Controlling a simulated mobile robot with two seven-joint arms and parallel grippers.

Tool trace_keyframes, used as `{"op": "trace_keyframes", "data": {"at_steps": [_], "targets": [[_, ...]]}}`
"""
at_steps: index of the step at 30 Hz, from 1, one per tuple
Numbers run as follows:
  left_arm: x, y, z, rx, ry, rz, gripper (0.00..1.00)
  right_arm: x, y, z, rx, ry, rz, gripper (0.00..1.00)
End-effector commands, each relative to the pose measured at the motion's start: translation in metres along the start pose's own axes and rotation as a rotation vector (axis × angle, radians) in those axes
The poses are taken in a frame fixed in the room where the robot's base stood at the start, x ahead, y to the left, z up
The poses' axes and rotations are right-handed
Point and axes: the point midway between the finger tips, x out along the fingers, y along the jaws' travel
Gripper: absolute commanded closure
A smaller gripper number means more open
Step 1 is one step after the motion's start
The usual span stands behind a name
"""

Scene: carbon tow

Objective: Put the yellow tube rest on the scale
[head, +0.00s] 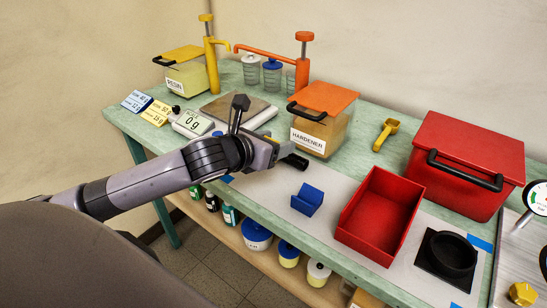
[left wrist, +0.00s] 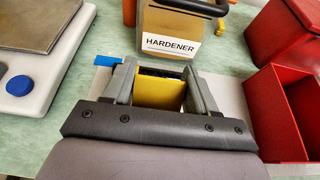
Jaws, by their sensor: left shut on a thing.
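My left gripper (head: 284,154) is shut on the yellow tube rest (left wrist: 160,93), whose yellow face shows between the fingers in the left wrist view (left wrist: 163,88). In the head view the arm and fingers mostly hide the rest. The gripper is in front of the hardener box and to the right of the scale. The scale (head: 248,118) has a bare metal plate and a display reading 0 g; it also shows at the left of the left wrist view (left wrist: 62,80). My right gripper is not in view.
The hardener box (head: 323,130) with its orange pump stands behind the gripper. A blue block (head: 307,199), an open red tray (head: 379,216) and a lidded red box (head: 462,165) lie to the right. Label cards (head: 147,106) and the resin box (head: 187,78) are at the left.

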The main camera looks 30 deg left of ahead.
Motion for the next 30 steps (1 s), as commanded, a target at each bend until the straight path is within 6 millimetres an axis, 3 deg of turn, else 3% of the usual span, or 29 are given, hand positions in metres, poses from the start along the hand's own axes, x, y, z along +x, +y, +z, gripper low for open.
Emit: {"op": "trace_keyframes", "data": {"at_steps": [1, 6, 15, 24, 30], "targets": [[-0.009, 0.001, 0.023, 0.006, -0.01, 0.001, 0.78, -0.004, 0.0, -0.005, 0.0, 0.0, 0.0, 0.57], [-0.026, 0.001, 0.065, 0.003, -0.008, 0.002, 0.78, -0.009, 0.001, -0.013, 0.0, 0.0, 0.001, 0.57], [-0.045, 0.001, 0.11, 0.001, -0.003, 0.002, 0.78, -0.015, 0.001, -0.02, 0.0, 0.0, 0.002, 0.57], [-0.05, 0.0, 0.119, 0.0, 0.001, 0.0, 0.78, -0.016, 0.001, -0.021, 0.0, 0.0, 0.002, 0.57], [-0.045, -0.014, 0.093, 0.009, 0.015, -0.001, 0.78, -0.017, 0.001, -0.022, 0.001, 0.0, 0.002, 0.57]]}}
